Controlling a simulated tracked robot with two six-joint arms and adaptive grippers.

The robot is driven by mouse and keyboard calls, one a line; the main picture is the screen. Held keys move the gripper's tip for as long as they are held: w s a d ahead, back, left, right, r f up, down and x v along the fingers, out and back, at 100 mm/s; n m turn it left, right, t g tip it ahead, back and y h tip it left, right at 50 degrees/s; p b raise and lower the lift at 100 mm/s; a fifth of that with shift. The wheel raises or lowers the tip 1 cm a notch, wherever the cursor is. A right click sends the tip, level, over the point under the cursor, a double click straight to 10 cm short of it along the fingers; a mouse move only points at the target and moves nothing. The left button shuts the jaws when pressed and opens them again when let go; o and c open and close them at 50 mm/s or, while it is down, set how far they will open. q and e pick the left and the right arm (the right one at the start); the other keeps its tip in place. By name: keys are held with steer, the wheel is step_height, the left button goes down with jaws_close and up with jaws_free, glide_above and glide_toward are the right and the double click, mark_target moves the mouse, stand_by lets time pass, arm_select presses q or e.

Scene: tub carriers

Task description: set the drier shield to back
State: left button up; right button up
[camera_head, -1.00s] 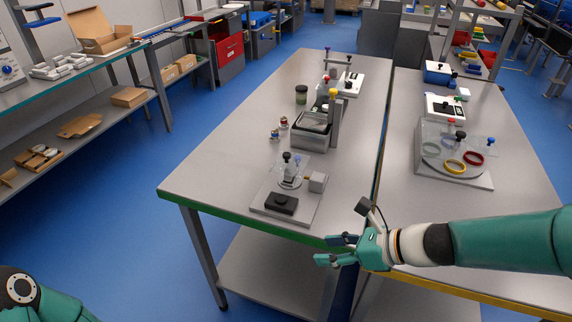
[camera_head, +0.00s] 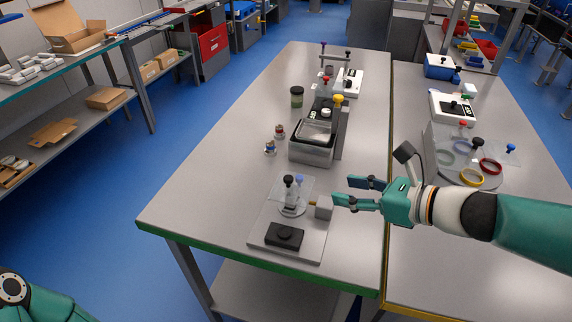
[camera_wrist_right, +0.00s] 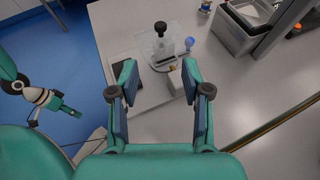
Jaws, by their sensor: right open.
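A small fixture on a light base plate (camera_head: 262,222) stands at the near end of the left table. It carries a clear shield (camera_head: 305,186) with a black knob (camera_head: 288,180) and a blue knob (camera_head: 300,180), a grey block (camera_head: 324,209) and a black block (camera_head: 285,236). I cannot tell for sure that this is the drier. My right gripper (camera_head: 343,190) is open and empty, just right of the grey block. In the right wrist view the black knob (camera_wrist_right: 160,28) is ahead of the fingers. My left gripper (camera_wrist_right: 68,110) is small there, its opening unclear.
A grey tub (camera_head: 312,152) and a yellow-knobbed post stand behind the fixture. Two small parts (camera_head: 274,140) lie left of the tub. The right table holds another clear-shielded fixture (camera_head: 470,165) with coloured rings. The left table's front-left corner is clear.

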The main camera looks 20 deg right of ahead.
mark_target(290, 178)
steer(key=b+x, duration=0.2)
steer(key=x, duration=1.4)
steer(key=shift+w+a, duration=0.25)
jaws_close()
